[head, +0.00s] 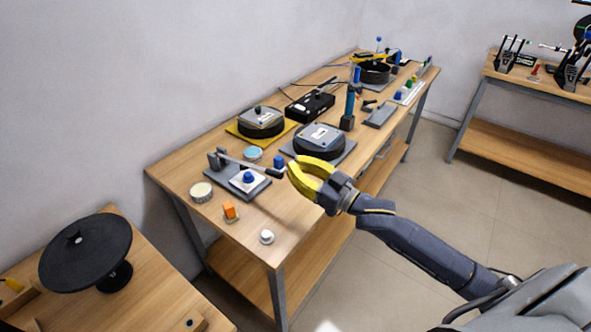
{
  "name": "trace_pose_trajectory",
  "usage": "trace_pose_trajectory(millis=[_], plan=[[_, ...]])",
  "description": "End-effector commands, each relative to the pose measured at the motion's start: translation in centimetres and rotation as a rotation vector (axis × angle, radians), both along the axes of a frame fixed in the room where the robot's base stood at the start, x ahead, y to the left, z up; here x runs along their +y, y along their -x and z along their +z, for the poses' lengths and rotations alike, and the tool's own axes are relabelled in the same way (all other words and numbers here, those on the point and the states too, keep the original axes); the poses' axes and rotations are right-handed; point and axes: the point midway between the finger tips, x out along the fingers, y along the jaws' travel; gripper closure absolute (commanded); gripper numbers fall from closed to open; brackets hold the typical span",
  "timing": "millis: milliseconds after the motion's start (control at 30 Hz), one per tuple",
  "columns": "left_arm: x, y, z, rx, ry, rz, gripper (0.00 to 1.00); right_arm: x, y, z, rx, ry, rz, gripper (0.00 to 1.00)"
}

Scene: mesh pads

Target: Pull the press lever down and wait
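The press (253,192) stands near the front left of the long wooden table, on a dark grey base. Its lever (240,162) runs from a grey pivot post at the left to a black handle (275,173) at the right. The lever is raised above the base and slopes slightly down toward the handle. A blue knob on a white block (248,179) sits under it. My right gripper (294,163), with yellow fingers, is just right of the handle. It appears open, with a gap between its fingers and nothing visible in it. My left gripper is out of view.
A blue cube (279,162) is close behind the handle. A grey round device (320,138) stands behind my gripper. An orange block (230,211), a white knob (267,236) and a round tin (202,192) are nearby. The table's front right corner is mostly clear.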

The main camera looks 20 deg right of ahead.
Motion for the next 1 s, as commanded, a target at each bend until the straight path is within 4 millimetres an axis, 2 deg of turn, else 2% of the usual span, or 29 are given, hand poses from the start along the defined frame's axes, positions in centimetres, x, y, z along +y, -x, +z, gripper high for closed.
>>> trace_pose_trajectory(millis=[300, 567, 700, 1000], plan=[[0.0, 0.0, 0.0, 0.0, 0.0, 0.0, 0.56, 2.4, -4.1, 0.7, -0.003, 0.001, -0.001, 1.0], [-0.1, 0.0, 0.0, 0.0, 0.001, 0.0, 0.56, 4.1, -6.9, 1.1, -0.001, 0.002, -0.001, 1.0], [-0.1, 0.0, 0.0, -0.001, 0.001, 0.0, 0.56, 3.9, -6.6, -0.6, 0.003, 0.003, -0.002, 1.0], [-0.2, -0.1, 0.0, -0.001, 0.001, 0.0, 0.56, 3.7, -6.2, -2.6, 0.0, 0.002, -0.001, 1.0]])
